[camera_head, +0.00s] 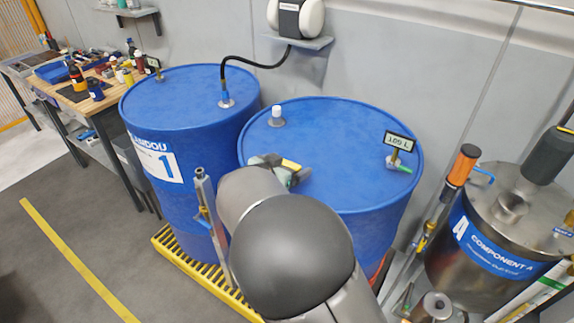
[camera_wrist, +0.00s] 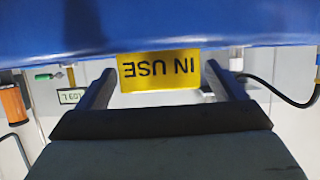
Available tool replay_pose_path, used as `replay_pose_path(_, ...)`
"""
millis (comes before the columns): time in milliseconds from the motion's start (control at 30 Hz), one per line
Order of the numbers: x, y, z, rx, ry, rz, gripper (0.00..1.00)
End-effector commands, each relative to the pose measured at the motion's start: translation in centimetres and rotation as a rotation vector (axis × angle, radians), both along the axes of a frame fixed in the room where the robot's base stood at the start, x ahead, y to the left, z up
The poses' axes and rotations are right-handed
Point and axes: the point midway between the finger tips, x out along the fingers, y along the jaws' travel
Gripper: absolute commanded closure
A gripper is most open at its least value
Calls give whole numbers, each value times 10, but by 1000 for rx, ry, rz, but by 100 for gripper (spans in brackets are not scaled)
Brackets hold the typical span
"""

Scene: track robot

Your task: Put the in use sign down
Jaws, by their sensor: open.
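The yellow IN USE sign (camera_wrist: 158,71) shows upside down in the wrist view, against the edge of a blue surface. My gripper (camera_wrist: 161,70) is open, with one finger on each side of the sign. Small gaps seem to show between the fingers and the sign.
The left blue drum (camera_head: 185,100) has a black hose (camera_head: 255,62) running to the wall. A small display (camera_head: 399,141) and a white cap (camera_head: 277,113) stand on the right drum. A steel Component A tank (camera_head: 490,235) is at right. A cluttered workbench (camera_head: 105,88) is at far left.

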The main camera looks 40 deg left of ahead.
Motion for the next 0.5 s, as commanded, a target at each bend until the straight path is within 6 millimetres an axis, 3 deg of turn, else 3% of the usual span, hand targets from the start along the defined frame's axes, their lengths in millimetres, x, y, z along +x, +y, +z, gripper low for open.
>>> replay_pose_path(167, -14, 0, 9, 4, 0, 3, 11)
replay_pose_path(500, -80, -6, 36, 4, 1, 3, 11)
